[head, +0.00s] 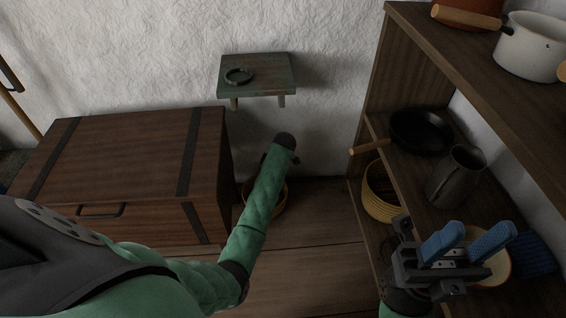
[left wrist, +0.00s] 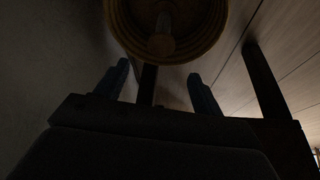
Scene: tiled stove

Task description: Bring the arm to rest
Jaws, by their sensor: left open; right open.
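My left arm (head: 260,205) is green and reaches forward over the floor between the chest and the shelf. Its gripper is hidden behind the arm in the head view. In the left wrist view my left gripper (left wrist: 158,70) has its two fingers apart, with nothing seen between them. A round yellowish container (left wrist: 165,30) is beyond the fingertips in that dark view. My right gripper (head: 482,235) is at the lower right in the head view, in front of the shelf. Its blue fingers are apart and hold nothing.
A wooden chest (head: 130,155) stands at left. A small wall shelf (head: 265,75) bears a dark ring (head: 239,76). The right shelf unit (head: 378,85) holds a white pot (head: 532,48), black pan (head: 420,132), grey jug (head: 456,176) and yellow basket (head: 382,198). Floor (head: 310,225) shows between.

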